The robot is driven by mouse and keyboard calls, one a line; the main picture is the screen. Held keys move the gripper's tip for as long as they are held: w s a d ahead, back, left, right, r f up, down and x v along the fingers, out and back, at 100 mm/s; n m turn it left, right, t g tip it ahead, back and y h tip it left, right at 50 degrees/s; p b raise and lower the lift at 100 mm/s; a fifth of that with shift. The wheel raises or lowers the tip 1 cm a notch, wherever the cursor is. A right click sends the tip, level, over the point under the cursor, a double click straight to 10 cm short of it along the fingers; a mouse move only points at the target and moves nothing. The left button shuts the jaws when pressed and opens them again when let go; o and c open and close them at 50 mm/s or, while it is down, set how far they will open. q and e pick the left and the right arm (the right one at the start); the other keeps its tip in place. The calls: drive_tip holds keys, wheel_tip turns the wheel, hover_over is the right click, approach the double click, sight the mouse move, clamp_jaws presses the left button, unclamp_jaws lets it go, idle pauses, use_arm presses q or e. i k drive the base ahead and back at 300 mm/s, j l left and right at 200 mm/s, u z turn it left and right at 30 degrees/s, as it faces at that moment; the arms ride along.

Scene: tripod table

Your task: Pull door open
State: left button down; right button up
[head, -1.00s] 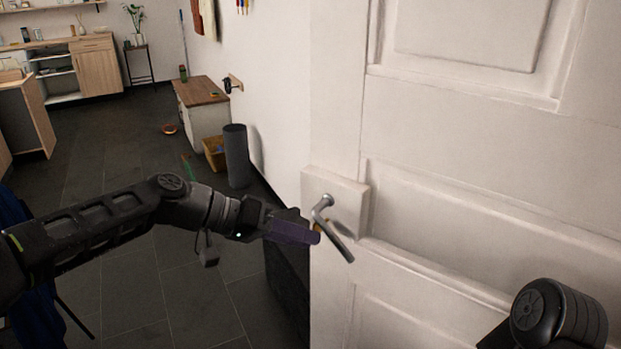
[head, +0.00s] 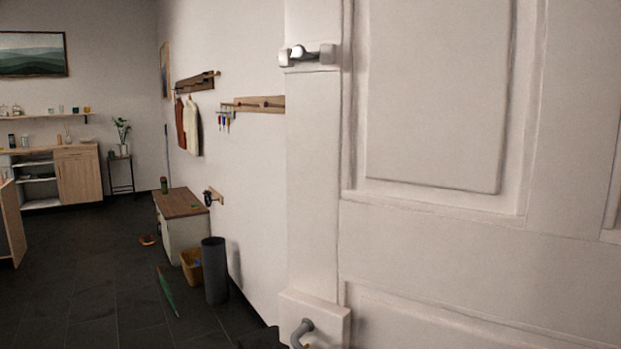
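The white panelled door (head: 430,215) fills the right half of the head view. Its metal handle (head: 304,328) sits on a white plate (head: 325,310) at the bottom edge of the picture, and its lower part is cut off. A small metal latch (head: 306,53) is higher up on the door's left side. Neither gripper can be made out in the current view. A dark shape at the bottom edge, left of the handle, is too cut off to identify. Whether a gripper touches the handle is hidden.
Left of the door, a grey cylinder bin (head: 215,270), a yellow basket (head: 191,266) and a wood-topped cabinet (head: 181,204) stand along the wall. A green umbrella-like object (head: 167,292) lies on the floor. The dark floor (head: 80,275) at left is mostly clear.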

sight(453, 167)
drive_tip(key=k, duration=0.65)
drive_tip(key=z, duration=1.95)
drive_tip(key=j, duration=3.7)
